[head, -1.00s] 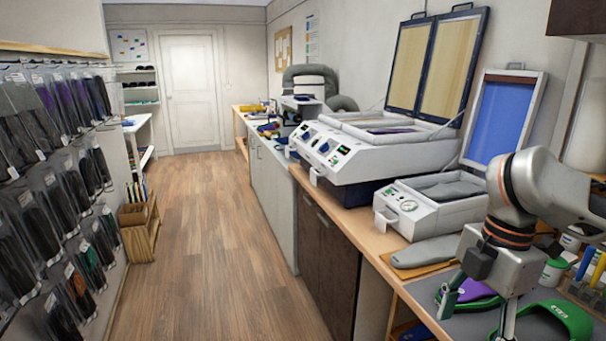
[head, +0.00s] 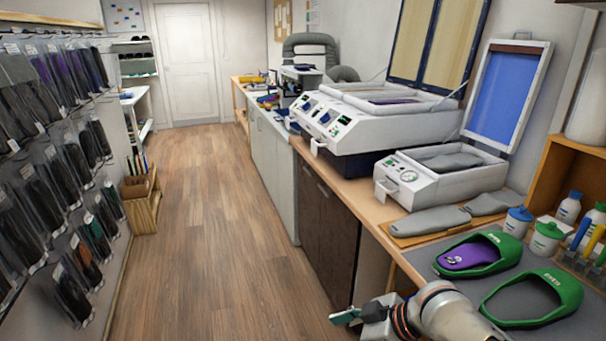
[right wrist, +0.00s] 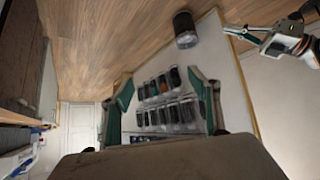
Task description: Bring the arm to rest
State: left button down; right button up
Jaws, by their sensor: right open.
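My right arm comes in low at the bottom of the head view, in front of the bench edge. Its gripper (head: 352,316) points left over the floor side, away from the bench. In the right wrist view the two teal fingers of this gripper (right wrist: 165,97) stand wide apart with nothing between them. Another gripper with teal fingers, which looks like my left one (right wrist: 256,40), shows small at the upper right of that view.
The bench holds a green-rimmed piece with a purple insole (head: 470,255), an empty green-rimmed piece (head: 560,290), grey insoles (head: 430,222) and a small press (head: 440,180). Packaged insoles (head: 60,170) hang on the left wall. The wooden floor (head: 215,240) is clear.

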notch_tip(320, 180, down, 7)
jog(key=m+t, duration=0.3)
jog(key=m, duration=0.1)
jog(key=s+d+f+m+t+h, duration=0.4)
jog(key=s+d+f+m+h, duration=0.1)
jog(key=s+d+f, duration=0.9)
jog(key=shift+s+d+h, duration=0.2)
jog(key=shift+s+h, duration=0.05)
jog(key=shift+h, duration=0.15)
